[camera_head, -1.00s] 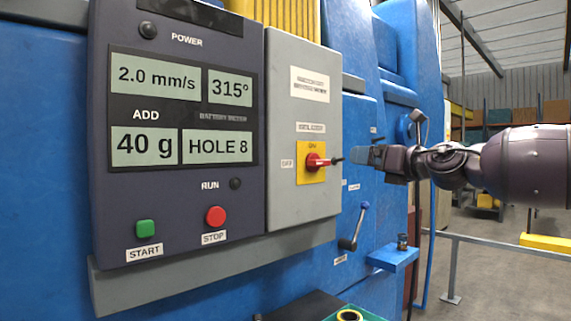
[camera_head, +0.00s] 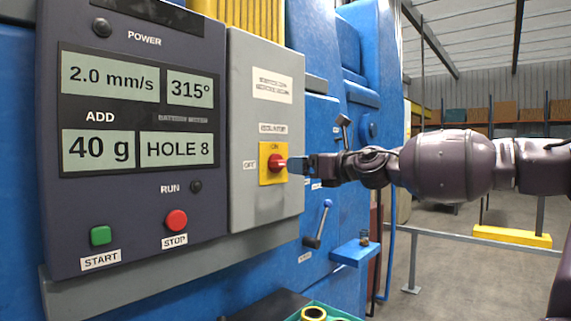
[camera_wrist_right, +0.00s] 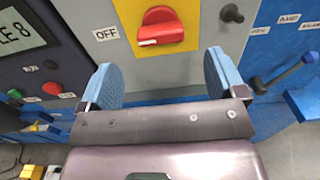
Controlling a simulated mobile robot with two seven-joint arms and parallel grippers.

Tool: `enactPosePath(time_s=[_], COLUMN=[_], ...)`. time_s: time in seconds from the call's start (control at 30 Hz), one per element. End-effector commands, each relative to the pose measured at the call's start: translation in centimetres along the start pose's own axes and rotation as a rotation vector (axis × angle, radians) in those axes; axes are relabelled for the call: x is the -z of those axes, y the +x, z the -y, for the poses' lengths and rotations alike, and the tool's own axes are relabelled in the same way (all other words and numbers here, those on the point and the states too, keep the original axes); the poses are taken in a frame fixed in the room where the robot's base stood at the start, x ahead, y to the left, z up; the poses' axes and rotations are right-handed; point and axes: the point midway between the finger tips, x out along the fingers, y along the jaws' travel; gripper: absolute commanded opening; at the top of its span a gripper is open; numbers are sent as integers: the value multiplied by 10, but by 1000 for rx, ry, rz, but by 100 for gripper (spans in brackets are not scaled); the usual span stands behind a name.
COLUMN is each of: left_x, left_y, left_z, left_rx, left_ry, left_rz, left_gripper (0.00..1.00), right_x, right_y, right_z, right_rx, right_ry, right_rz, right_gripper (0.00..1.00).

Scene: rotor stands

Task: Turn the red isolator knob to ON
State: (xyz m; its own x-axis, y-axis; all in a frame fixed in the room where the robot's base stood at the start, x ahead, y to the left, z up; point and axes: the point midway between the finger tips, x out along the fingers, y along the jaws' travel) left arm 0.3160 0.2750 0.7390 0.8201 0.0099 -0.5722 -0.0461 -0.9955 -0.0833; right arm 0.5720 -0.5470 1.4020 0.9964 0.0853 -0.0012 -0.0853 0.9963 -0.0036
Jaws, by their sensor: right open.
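The red isolator knob (camera_head: 277,164) sits on a yellow plate on the grey box, with ON above and OFF to its left. In the right wrist view the knob (camera_wrist_right: 160,27) has its bar roughly horizontal, and its white mark is at the left end, towards the OFF label (camera_wrist_right: 105,34). My right gripper (camera_wrist_right: 161,68) is open, its two blue fingers apart and nothing between them. In that view the knob lies beyond the fingertips, roughly midway between them. In the head view the right gripper (camera_head: 297,164) is just right of the knob. My left gripper is out of view.
A dark control panel (camera_head: 128,192) with displays, a green START button (camera_head: 101,236) and a red STOP button (camera_head: 176,220) is left of the box. A small black knob (camera_wrist_right: 231,13) and a blue-handled lever (camera_wrist_right: 284,70) are right of the isolator. A grey rail (camera_head: 450,238) crosses the floor.

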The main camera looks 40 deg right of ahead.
Motion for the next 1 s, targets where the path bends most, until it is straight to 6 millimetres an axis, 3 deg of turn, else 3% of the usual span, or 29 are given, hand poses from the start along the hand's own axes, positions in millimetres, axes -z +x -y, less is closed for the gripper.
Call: enactPosePath(time_s=[0.37, 1.0], left_x=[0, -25], left_y=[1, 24], left_z=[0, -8], left_rx=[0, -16], left_ry=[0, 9], left_rz=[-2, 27], left_gripper=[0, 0], right_x=[3, 9], right_y=[17, 55], right_z=[0, 2], right_rx=[0, 4], right_ry=[5, 3], right_rz=[-2, -8], right_gripper=[89, 89])
